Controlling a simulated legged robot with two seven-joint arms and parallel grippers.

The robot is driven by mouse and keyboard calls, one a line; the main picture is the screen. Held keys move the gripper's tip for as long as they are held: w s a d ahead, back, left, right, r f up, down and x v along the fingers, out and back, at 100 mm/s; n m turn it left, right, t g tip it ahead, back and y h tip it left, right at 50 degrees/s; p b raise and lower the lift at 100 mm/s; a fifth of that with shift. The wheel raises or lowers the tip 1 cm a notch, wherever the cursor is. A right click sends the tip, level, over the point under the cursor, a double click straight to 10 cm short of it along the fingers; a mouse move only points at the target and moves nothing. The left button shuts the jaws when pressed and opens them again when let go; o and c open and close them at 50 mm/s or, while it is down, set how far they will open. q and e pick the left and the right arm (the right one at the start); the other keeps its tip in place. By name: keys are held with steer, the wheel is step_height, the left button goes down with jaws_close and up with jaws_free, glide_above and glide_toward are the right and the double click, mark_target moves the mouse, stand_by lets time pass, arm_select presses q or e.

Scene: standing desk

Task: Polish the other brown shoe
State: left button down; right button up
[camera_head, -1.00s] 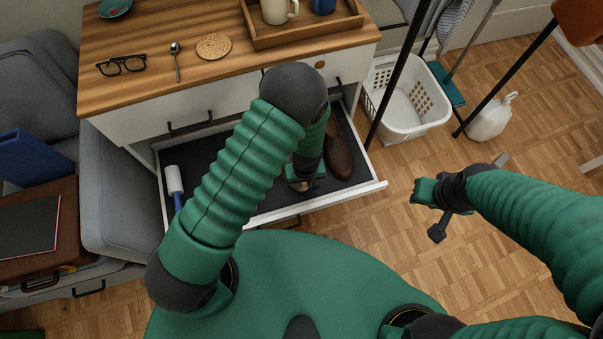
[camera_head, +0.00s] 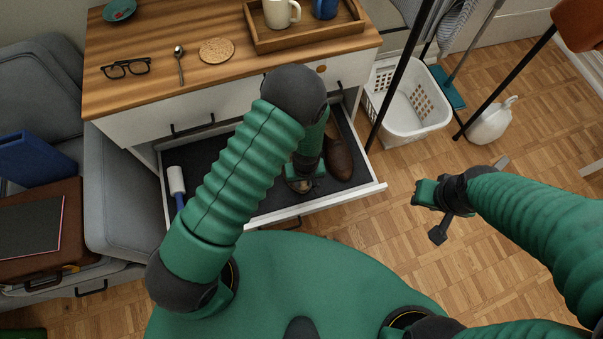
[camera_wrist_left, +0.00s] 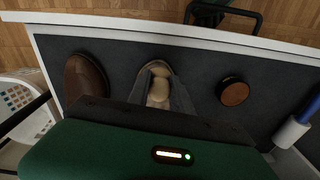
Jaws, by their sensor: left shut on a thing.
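A brown shoe (camera_head: 341,160) lies in the open drawer, right of my left gripper; its toe also shows at the left in the left wrist view (camera_wrist_left: 86,76). My left gripper (camera_wrist_left: 160,95) points down into the drawer and is shut on a pale tan thing (camera_wrist_left: 158,88), which I cannot clearly identify. This thing is over or against the toe of a second shoe (camera_wrist_left: 156,66), mostly hidden by the fingers. A small round tin with a brown top (camera_wrist_left: 235,93) lies beside it on the drawer's dark lining. My right gripper (camera_head: 468,197) hangs above the floor, fingers apart and empty.
The open drawer's white front edge (camera_head: 330,206) borders the work area. A lint roller (camera_head: 176,182) lies at its left end. A white laundry basket (camera_head: 408,105) stands on the floor to the right. Glasses, a spoon and a tray (camera_head: 340,30) are on the desktop.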

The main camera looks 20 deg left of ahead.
arm_select(q)
steer(key=shift+s+d+f, duration=0.1)
steer(key=shift+s+d, duration=0.25)
steer(key=shift+s, duration=0.2)
steer(key=shift+w+a+r, duration=0.15)
steer(key=shift+w+a, duration=0.5)
steer(key=shift+w, duration=0.3)
steer(key=shift+w+a+r, duration=0.1)
steer(key=shift+w+a, duration=0.5)
steer(key=shift+w, duration=0.3)
steer(key=shift+s+d+p, duration=0.25)
steer(key=shift+s+p, duration=0.05)
steer(key=shift+s, duration=0.1)
steer(key=shift+s+d+f+p, duration=0.15)
steer(key=shift+s+d+p, duration=0.1)
steer(key=shift+s+d, duration=0.4)
steer(key=shift+s+d+f+p, duration=0.1)
steer(key=shift+s+d+p, duration=0.2)
steer(key=shift+s, duration=0.55)
steer(key=shift+w+a+r, duration=0.1)
steer(key=shift+w+a, duration=0.3)
steer(key=shift+w, duration=0.25)
steer(key=shift+w+a+r, duration=0.1)
steer(key=shift+w+a, duration=0.3)
steer(key=shift+w, duration=0.25)
steer(key=shift+w+a+r, duration=0.1)
steer(key=shift+w+a, duration=0.3)
steer(key=shift+w, duration=0.25)
steer(key=shift+r, duration=0.1)
